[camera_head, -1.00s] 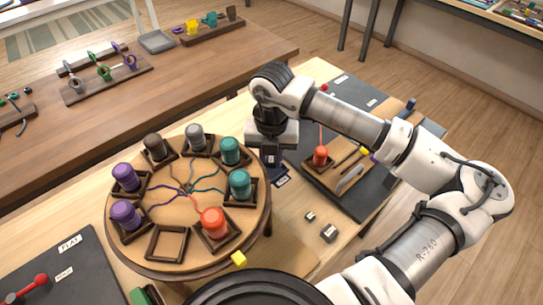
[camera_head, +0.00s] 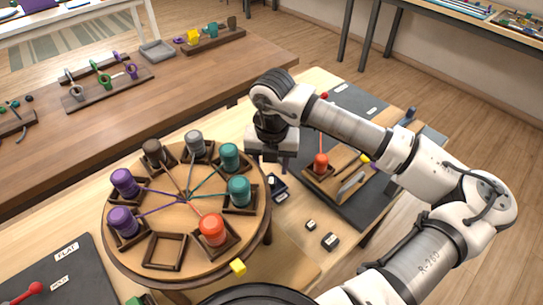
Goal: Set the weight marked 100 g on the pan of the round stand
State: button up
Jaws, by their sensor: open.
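The round stand (camera_head: 184,255) has a wooden disc with bobbins in square holders around its rim; the cords run straight to its middle. My gripper (camera_head: 273,160) is open, just right of the disc's rim, above a small dark pan-like holder (camera_head: 279,193) with a pale label. A dark block with a white mark (camera_head: 270,181) appears to sit in that holder, below and apart from the fingers. Its mark is too small to read.
Another dark mat (camera_head: 77,278) is at lower left. One bobbin holder (camera_head: 165,251) is empty.

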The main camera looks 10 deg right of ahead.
notch_tip(320, 180, up, 14)
jog(key=b, duration=0.2)
jog(key=shift+s+f+b, duration=0.15)
jog(key=shift+s+b, duration=0.15)
jog(key=shift+b, duration=0.1)
